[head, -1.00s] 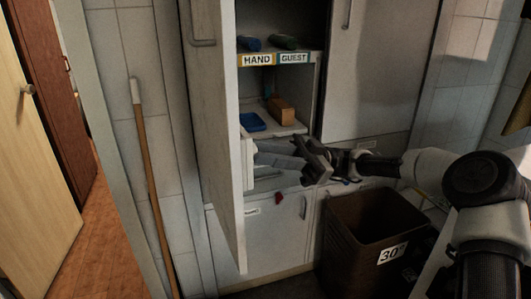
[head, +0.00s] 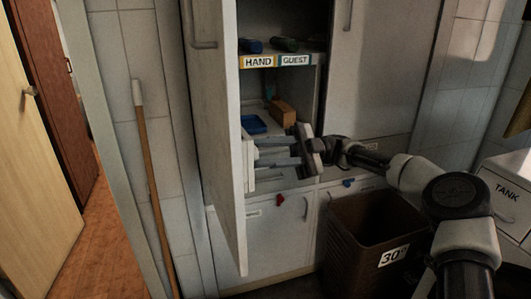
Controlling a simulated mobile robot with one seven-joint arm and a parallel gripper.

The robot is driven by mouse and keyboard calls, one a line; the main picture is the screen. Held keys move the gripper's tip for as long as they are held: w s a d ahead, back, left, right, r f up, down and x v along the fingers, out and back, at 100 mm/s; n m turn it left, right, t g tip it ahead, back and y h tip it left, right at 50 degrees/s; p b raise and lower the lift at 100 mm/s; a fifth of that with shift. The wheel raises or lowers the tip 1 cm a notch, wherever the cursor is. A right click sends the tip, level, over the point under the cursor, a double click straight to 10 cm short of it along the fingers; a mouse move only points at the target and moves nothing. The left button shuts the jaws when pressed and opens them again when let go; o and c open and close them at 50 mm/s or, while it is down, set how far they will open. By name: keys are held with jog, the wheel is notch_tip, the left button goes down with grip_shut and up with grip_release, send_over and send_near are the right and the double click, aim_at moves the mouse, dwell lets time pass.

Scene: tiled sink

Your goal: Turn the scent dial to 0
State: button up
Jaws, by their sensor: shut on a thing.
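A pale fixture (head: 248,173) is on the inner face of the open cabinet door, seen nearly edge-on in the head view. My gripper (head: 257,152) reaches left into the cabinet, one finger above the other, with its fingertips at this fixture. It is shut on a part there that I take to be the scent dial. The dial's face, marks and setting cannot be made out, as the fingers and the steep viewing angle hide them.
The open door (head: 221,140) stands left of my gripper. The shelf (head: 300,58) labelled HAND and GUEST is above; a blue tray (head: 254,124) and brown block (head: 282,113) lie behind. A brown bin (head: 368,235) stands below my arm, and a TANK box (head: 506,190) at right.

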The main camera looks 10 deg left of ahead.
dwell(0.3)
jog(key=o, duration=1)
jog(key=shift+o, duration=0.2)
jog(key=shift+w, duration=0.1)
jog(key=p+v, duration=0.1)
jog(key=v, duration=0.6)
jog(key=shift+d, duration=0.15)
